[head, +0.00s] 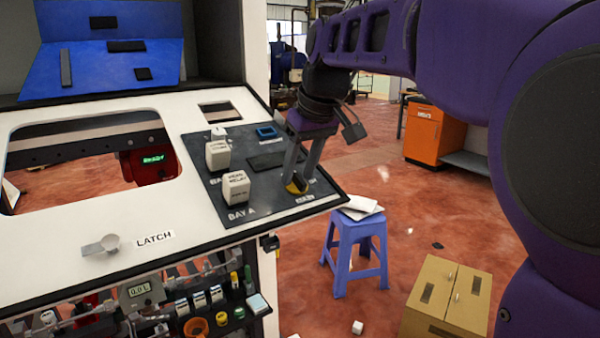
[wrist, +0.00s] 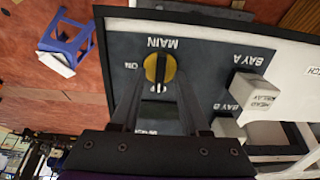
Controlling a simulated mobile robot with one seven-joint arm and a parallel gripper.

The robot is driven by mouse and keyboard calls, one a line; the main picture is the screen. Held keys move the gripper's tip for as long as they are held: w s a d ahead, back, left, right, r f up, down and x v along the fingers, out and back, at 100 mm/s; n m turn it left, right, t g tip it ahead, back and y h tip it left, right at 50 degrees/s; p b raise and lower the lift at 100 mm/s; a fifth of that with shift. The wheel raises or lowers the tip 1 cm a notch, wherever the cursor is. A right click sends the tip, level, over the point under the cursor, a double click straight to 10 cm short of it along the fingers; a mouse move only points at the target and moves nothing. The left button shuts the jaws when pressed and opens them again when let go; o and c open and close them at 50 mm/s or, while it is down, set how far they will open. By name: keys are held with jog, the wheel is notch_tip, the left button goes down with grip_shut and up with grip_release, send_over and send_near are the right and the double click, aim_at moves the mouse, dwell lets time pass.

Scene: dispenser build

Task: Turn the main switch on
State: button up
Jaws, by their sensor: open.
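The main switch (wrist: 160,70) is a round yellow knob with a black grip bar on a dark panel (wrist: 205,60). In the wrist view it appears upside down beside the word MAIN, with ON to its left. Its black bar runs up and down in that picture, not toward ON. In the head view the yellow knob (head: 297,186) sits at the panel's right front corner. My gripper (head: 300,176) points down at it, its fingers open around or just above the knob; contact cannot be told. The gripper (wrist: 160,92) also shows in the wrist view, one finger on each side.
Two white relay blocks (head: 236,187) (head: 218,154) stand on the panel left of the knob, and a blue-rimmed part (head: 267,132) lies behind. A blue stool (head: 355,245), a cardboard box (head: 448,300) and an orange cabinet (head: 433,135) stand on the floor to the right.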

jog(key=shift+f, duration=0.1)
grip_shut()
jog(key=shift+m, duration=0.3)
jog(key=m+p, duration=0.3)
jog(key=shift+d+r+m, duration=0.1)
jog(key=shift+r+m, duration=0.1)
jog(key=shift+m, duration=0.1)
jog(key=m+p, duration=0.2)
jog(key=m, duration=0.2)
jog(key=shift+m, duration=0.3)
jog(key=m+p, duration=0.2)
jog(key=m, duration=0.2)
jog(key=shift+m+p, duration=0.3)
jog(key=shift+p, duration=0.05)
jog(key=shift+d+f+m+p, duration=0.15)
jog(key=shift+m+p, duration=0.7)
jog(key=shift+m, duration=1.35)
